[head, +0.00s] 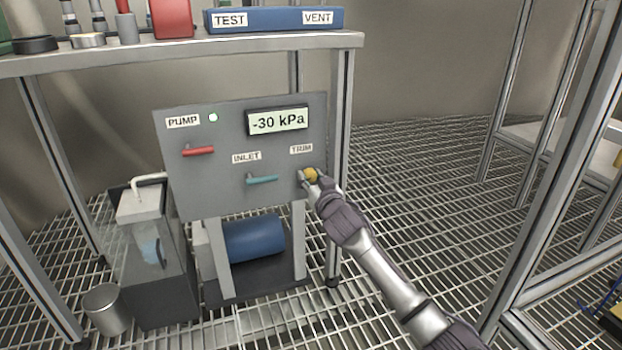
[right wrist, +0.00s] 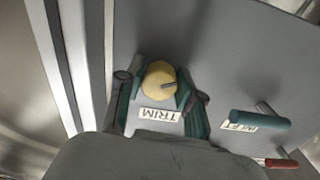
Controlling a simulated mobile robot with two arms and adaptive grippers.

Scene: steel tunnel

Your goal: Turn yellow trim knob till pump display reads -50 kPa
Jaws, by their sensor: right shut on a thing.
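The grey pump panel (head: 215,190) stands under the bench and its display (head: 278,121) reads -30 kPa. The yellow trim knob (head: 311,174) is on the panel's right side, below the TRIM label. My right gripper (head: 308,177) is shut on the knob, with a finger on each side of it. In the right wrist view the yellow knob (right wrist: 159,81) sits between the fingers, with its grey pointer mark toward the right of the picture. The TRIM label (right wrist: 159,115) appears upside down there. My left gripper is not in view.
A teal INLET handle (head: 262,180) is left of the knob and a red PUMP handle (head: 198,151) is at upper left. A steel bench leg (head: 340,130) stands close right of the panel. Open grating floor (head: 420,190) lies to the right.

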